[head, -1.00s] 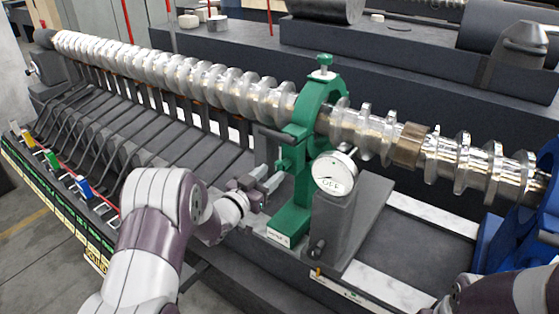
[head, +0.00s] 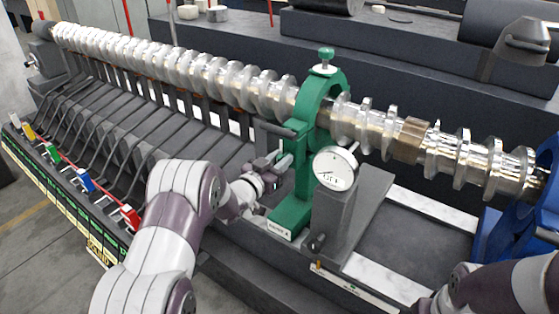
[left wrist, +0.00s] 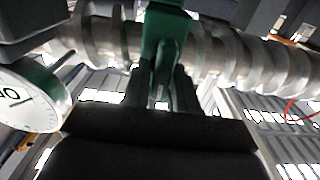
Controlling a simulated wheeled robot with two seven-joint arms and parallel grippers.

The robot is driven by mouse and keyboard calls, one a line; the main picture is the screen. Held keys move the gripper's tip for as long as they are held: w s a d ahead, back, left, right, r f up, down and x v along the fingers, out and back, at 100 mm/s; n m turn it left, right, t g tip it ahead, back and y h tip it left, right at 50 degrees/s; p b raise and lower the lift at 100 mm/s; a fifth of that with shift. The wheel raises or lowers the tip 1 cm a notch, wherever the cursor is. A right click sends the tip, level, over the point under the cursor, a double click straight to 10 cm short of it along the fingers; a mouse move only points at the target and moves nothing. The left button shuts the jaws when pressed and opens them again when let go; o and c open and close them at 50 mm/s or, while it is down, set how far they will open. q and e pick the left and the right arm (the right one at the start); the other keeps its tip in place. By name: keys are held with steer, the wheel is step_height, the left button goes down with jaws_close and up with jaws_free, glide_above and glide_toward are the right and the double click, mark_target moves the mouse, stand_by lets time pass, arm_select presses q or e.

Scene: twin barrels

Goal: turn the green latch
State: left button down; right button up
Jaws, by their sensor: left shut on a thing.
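The green latch (left wrist: 165,62) shows in the left wrist view as a narrow green piece on the green ring-shaped stand. My left gripper (left wrist: 162,85) is shut on it, with one dark finger on each side. In the head view my left gripper (head: 281,162) is at the left side of the green stand (head: 297,190), below a dark grey bar. The fingers hide most of the latch there. My right arm shows at the lower right of the head view, but its gripper is out of view.
A long shiny screw shaft (head: 190,68) runs through the green stand's ring. A round white dial (head: 334,169) on a grey block stands just right of the stand. A blue support (head: 530,220) is at the far right. Coloured tags (head: 88,181) line the left edge.

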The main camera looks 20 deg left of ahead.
arm_select(q)
steer(key=shift+s+d+f+m+b, duration=0.1)
steer(key=shift+d+f+m+b, duration=0.2)
steer(key=shift+m+b, duration=3.35)
steer(key=shift+s+d+f+m+b, duration=0.2)
steer(key=shift+m+b, duration=2.15)
steer(key=shift+b, duration=2.55)
steer(key=shift+w+d+f+m+b, duration=0.1)
steer(key=shift+d+f+m+b, duration=0.2)
steer(key=shift+m+b, duration=3.35)
steer(key=shift+a+n+b, duration=0.1)
steer(key=shift+n+b, duration=0.45)
steer(key=shift+b, duration=0.1)
steer(key=c, duration=1.1)
jaws_free()
steer(key=shift+s, duration=0.1)
steer(key=v, duration=1.2)
steer(key=shift+s+a+r+b, duration=0.1)
steer(key=shift+s+b, duration=0.2)
steer(key=shift+b, duration=0.1)
